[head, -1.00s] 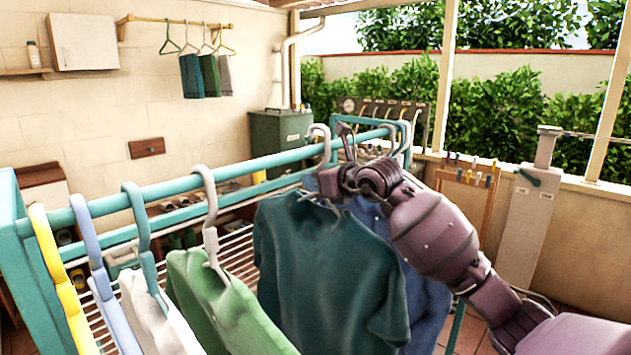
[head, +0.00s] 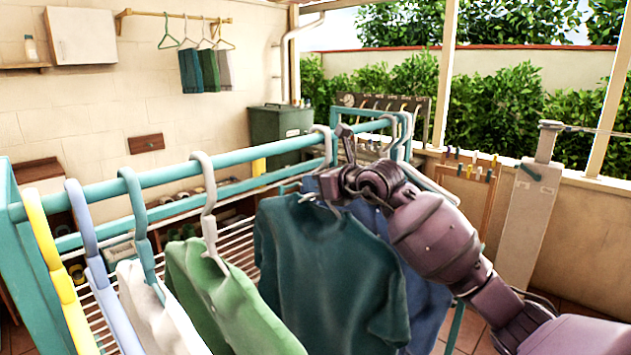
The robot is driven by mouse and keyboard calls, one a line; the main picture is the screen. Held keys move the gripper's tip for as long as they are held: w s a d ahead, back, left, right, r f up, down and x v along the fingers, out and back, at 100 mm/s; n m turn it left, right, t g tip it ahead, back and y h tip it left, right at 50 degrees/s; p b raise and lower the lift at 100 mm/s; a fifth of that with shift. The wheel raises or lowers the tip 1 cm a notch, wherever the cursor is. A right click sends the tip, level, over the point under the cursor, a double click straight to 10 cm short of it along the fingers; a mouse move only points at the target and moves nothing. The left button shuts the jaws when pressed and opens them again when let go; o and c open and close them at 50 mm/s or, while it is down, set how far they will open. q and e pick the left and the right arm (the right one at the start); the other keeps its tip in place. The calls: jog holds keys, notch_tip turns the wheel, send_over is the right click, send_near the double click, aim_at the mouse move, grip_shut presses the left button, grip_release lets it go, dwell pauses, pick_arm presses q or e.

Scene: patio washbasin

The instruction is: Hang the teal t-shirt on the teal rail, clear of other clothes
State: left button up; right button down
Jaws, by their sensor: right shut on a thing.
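The teal t-shirt (head: 330,265) hangs upright on a hanger in the middle of the head view. My right gripper (head: 328,184) is shut at the top of this hanger, just above the shirt's collar, and hides part of it. A grey hook (head: 322,132) rises above the gripper and curves over the teal rail (head: 265,148); I cannot tell whether it bears on the rail. A blue garment (head: 428,300) is close behind the t-shirt, partly hidden by it and my arm. My left gripper is not in view.
A green shirt (head: 225,295), a white garment (head: 150,310) and yellow (head: 55,270) and blue (head: 90,250) hangers are on the rail at left. The rail has a gap between the green shirt's hook and the grey hook. More hooks (head: 400,125) are at the rail's right end.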

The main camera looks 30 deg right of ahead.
jog(key=c, duration=1)
grip_release()
jog(key=shift+s, duration=0.1)
jog(key=shift+f+p+v, duration=0.15)
jog(key=shift+f+v, duration=0.05)
jog(key=shift+v, duration=0.7)
jog(key=shift+f+p+v, duration=0.15)
jog(key=shift+f+v, duration=0.1)
jog(key=shift+v, duration=0.65)
jog(key=shift+f+p+v, duration=0.15)
jog(key=shift+f+v, duration=0.05)
jog(key=shift+v, duration=0.75)
jog(key=shift+f+v, duration=0.25)
jog(key=shift+v, duration=0.8)
jog(key=shift+f+v, duration=0.25)
jog(key=shift+v, duration=0.8)
jog(key=shift+f+v, duration=0.25)
jog(key=shift+v, duration=0.8)
jog(key=shift+s, duration=0.2)
